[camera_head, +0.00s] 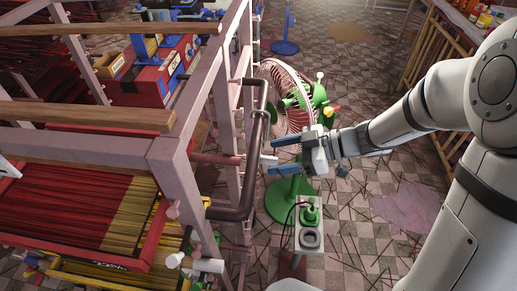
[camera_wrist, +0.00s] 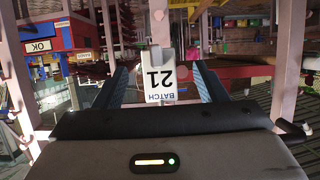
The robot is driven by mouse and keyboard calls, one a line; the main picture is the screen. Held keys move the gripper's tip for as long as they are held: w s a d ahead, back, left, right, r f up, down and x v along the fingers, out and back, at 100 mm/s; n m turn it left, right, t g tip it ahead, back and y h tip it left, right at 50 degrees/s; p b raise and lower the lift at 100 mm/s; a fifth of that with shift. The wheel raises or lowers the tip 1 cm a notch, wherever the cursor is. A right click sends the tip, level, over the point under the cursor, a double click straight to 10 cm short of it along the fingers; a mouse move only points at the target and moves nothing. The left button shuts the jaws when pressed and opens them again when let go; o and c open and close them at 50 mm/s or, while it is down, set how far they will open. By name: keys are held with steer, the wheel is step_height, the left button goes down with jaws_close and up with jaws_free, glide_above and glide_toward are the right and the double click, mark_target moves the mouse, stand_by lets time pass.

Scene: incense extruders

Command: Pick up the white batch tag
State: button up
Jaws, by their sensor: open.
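The white batch tag (camera_wrist: 161,77) shows upside down in the wrist view, with "BATCH 21" in dark print. It appears between my gripper's two blue fingers (camera_wrist: 160,66), with a gap on each side. In the head view, my gripper (camera_head: 271,155) is open, its fingers pointing left towards the rack's pipes and posts. A small white piece, seemingly the tag (camera_head: 268,159), shows near the fingertips there. How the tag is held up is not clear.
A pinkish metal rack (camera_head: 195,140) with dark bent pipes (camera_head: 235,212) stands just left of my gripper. A green fan (camera_head: 290,100) stands behind it. A white power strip (camera_head: 310,225) is below. Red and yellow sticks (camera_head: 75,205) fill a tray at left.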

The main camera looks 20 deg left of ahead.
mark_target(268, 157)
steer(key=x, duration=0.3)
steer(key=shift+a+f, duration=0.25)
steer(key=c, duration=1.1)
steer(key=shift+r, duration=0.15)
